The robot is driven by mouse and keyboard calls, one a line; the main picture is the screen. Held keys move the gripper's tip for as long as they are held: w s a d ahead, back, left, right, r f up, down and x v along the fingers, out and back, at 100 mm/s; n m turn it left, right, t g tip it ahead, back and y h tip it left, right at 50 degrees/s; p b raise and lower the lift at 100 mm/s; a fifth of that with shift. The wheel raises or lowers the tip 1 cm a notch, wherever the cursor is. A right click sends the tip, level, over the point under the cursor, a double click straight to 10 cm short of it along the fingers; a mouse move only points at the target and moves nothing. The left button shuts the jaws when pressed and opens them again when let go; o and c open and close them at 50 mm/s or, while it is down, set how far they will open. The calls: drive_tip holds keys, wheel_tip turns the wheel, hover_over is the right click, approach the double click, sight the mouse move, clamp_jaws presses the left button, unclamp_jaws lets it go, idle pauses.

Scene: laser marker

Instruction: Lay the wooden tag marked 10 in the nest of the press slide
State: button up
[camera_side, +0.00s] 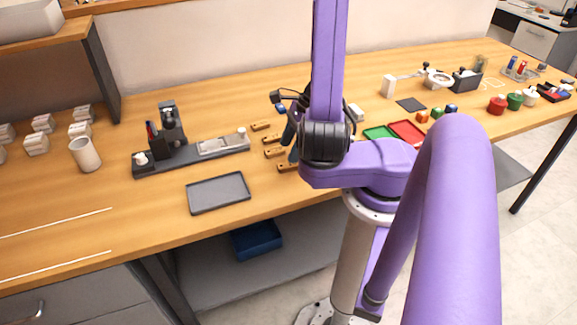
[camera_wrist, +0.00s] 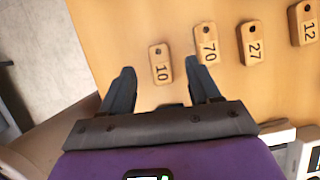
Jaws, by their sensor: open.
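The wooden tag marked 10 (camera_wrist: 160,70) lies flat on the table, number readable, in the wrist view. In the side view it appears to be the tag nearest the front edge (camera_side: 287,167). My gripper (camera_wrist: 160,66) is open, its fingers to either side of tag 10 in the picture; they do not grip it, and the height gap is unclear. In the side view my gripper (camera_side: 290,140) is partly hidden by my arm. The press (camera_side: 172,130) stands at left, with its light grey slide (camera_side: 222,144) extending right. The nest is too small to read clearly.
Wooden tags marked 70 (camera_wrist: 206,50), 27 (camera_wrist: 252,50) and 12 (camera_wrist: 304,28) lie beside tag 10 in a row. A dark grey tray (camera_side: 218,193) lies in front of the press. Red (camera_side: 407,132) and green (camera_side: 380,132) trays lie to the right.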

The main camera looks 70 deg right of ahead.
sight(283, 165)
drive_tip(key=shift+x, duration=2.45)
drive_tip(key=shift+s, duration=0.1)
clamp_jaws()
drive_tip(key=shift+r, duration=0.1)
